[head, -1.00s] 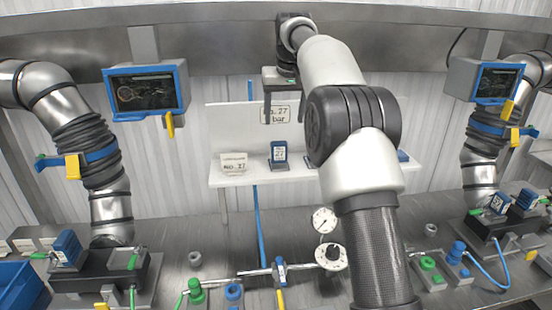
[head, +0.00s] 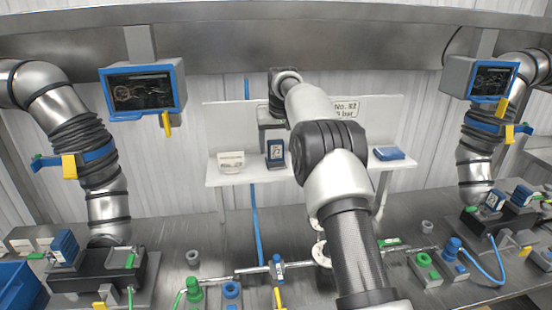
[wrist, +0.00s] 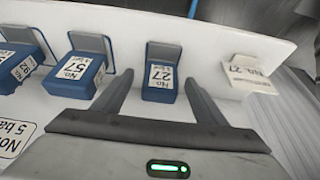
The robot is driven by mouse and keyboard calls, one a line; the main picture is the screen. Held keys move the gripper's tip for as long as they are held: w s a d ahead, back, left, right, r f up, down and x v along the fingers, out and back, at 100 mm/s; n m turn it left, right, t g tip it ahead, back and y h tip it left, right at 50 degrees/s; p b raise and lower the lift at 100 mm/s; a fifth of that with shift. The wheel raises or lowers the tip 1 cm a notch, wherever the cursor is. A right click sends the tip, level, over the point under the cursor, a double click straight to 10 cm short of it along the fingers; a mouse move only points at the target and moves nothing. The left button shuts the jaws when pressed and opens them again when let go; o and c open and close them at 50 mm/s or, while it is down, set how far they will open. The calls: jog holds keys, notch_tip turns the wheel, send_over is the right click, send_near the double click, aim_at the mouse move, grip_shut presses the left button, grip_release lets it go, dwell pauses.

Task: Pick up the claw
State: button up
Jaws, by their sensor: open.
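No thing in view is plainly marked as a claw. A blue block with a white "No. 27" label (wrist: 161,78) stands on the white shelf against a grey upright plate; it also shows in the head view (head: 275,152). My gripper (wrist: 159,92) is open and empty. In the wrist view its two dark fingers reach toward the shelf, one on each side of the No. 27 block, with gaps visible. I cannot tell how far the fingertips are from the shelf. In the head view my gripper (head: 272,135) is just above the block, partly hidden by my arm.
Blue block No. 57 (wrist: 77,75) and another blue block (wrist: 18,65) stand beside it. The white shelf (head: 220,181) has a back panel with signs. Valves and hoses (head: 195,290) cover the bench below.

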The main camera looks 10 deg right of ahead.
aim_at(277, 147)
jog(key=x, duration=0.3)
jog(key=shift+w+f, duration=0.1)
jog(key=shift+f, duration=0.05)
jog(key=shift+c, duration=0.5)
jog(key=c, duration=1.4)
